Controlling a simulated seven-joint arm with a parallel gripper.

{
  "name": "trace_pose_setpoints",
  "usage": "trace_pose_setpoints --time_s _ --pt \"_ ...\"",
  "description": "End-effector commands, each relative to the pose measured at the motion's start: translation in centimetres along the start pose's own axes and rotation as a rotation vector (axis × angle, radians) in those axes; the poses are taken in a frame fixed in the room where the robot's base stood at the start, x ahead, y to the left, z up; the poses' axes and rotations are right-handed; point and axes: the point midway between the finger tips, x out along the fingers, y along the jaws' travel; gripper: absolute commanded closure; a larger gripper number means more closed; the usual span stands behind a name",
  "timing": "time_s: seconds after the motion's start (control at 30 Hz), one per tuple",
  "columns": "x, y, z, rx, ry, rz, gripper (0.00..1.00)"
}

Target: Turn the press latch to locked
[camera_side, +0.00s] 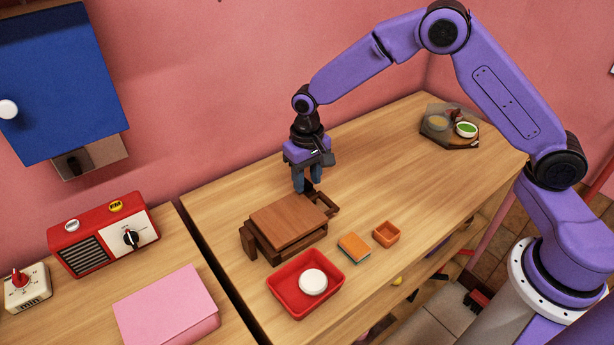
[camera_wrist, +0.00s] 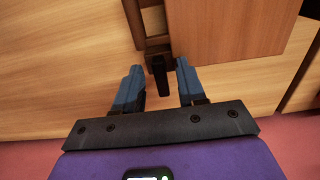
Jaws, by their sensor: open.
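The wooden press (camera_side: 287,221) stands on the table below my gripper, with a brown board on top and a dark frame at its right end. In the wrist view, its board (camera_wrist: 225,30) fills the upper right. The dark latch lever (camera_wrist: 159,76) sticks out from the frame between my fingers. My gripper (camera_side: 307,184) points down at the press's back right side and is open. In the wrist view, the gripper (camera_wrist: 158,68) has one blue finger on each side of the lever, with gaps showing. In the side view, the fingers mostly hide the lever.
A red tray (camera_side: 328,300) holding a white round thing (camera_side: 313,282) is in front of the press. An orange and teal block (camera_side: 354,246) and an orange box (camera_side: 386,234) lie to the right. A dark tray (camera_side: 461,141) with bowls is at the far right. Table between is clear.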

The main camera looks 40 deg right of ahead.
Motion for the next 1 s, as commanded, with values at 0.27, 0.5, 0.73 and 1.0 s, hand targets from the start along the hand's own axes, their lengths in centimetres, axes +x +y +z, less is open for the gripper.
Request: trace_pose_setpoints --time_s 0.27,0.5,0.73,1.0 --pt "-0.04 -0.02 0.0 0.0 0.0 0.0 1.0" --pt "-0.07 -0.05 0.0 -0.01 0.0 0.0 1.0" --pt "-0.09 -0.07 0.01 -0.089 -0.001 0.0 1.0" --pt "-0.13 -0.08 -0.03 -0.298 0.0 -0.001 1.0"
